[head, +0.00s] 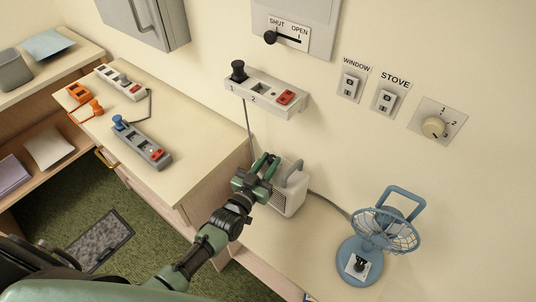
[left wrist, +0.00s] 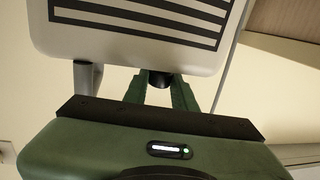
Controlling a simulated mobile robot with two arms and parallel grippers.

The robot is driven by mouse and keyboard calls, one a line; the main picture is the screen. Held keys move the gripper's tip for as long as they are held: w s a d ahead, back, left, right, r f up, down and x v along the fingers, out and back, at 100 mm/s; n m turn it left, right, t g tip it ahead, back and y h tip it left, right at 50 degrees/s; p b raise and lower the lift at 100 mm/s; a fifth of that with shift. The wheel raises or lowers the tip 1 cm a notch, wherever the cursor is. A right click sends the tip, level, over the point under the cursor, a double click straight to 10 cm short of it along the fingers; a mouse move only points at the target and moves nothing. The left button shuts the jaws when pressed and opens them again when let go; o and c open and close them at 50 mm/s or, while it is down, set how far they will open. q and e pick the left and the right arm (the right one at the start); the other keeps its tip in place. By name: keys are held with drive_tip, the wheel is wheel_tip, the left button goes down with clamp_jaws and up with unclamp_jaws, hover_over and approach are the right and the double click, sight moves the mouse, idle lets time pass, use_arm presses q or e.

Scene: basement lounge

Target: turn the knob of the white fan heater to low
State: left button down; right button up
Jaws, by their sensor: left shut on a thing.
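The white fan heater (head: 290,198) stands on the counter against the wall, with a grey handle (head: 297,172) on top. In the left wrist view the heater (left wrist: 45,40) fills the top, with its dark striped grille. The dark heater knob (left wrist: 158,79) sits at the heater's edge, between the two green fingers. My left gripper (head: 265,167) is at the heater's top left and is shut on the knob; the fingers show in the left wrist view (left wrist: 160,92). The knob's setting marks are hidden. My right gripper is not in view.
A blue desk fan (head: 361,262) stands right of the heater. A power strip (head: 265,92) with a black plug is on the wall above. Wall switches and a dial (head: 434,127) are further right. Several power strips lie on the left cabinet top (head: 185,125).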

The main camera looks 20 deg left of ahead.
use_arm(q)
drive_tip(key=shift+d+n+y+p, duration=0.2)
drive_tip(key=shift+n+y, duration=0.4)
drive_tip(key=shift+y, duration=0.35)
drive_tip(key=shift+d+n+y+p, duration=0.1)
drive_tip(key=shift+n+y+p, duration=0.1)
drive_tip(key=shift+n+y, duration=0.6)
drive_tip(key=shift+a+r+y, duration=0.1)
drive_tip(key=shift+y, duration=0.35)
drive_tip(key=c, duration=1.1)
unclamp_jaws()
drive_tip(key=shift+c, duration=0.2)
drive_tip(key=s+b, duration=0.1)
drive_tip(key=s, duration=0.6)
drive_tip(key=shift+s+d, duration=0.25)
drive_tip(key=shift+s, duration=0.1)
